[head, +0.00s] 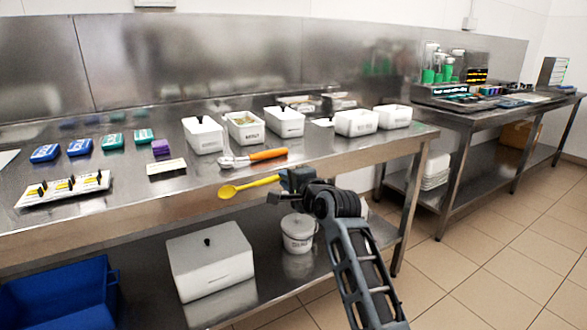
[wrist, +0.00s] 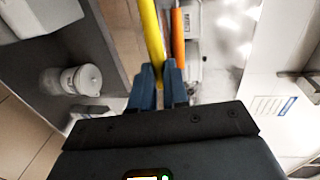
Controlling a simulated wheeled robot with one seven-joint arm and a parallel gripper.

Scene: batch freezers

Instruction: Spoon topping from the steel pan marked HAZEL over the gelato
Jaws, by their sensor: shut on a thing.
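My gripper (head: 284,180) is shut on the handle of a yellow spoon (head: 246,187), held in front of the steel bench's front edge with its bowl to the left. In the wrist view the yellow handle (wrist: 149,30) runs up from between my fingertips (wrist: 158,75). An open white pan (head: 245,128) with pale contents stands on the bench; its label is too small to read surely. Two small steel-looking pans (head: 298,103) (head: 338,101) stand behind the white ones. I cannot read HAZEL on any pan or tell which holds the gelato.
An orange-handled scoop (head: 253,158) lies on the bench behind the spoon. Lidded white pans (head: 203,136) (head: 285,122) flank the open one; more white pans (head: 356,123) stand right. A lidded white tub (head: 297,234) and white box (head: 209,262) are on the lower shelf.

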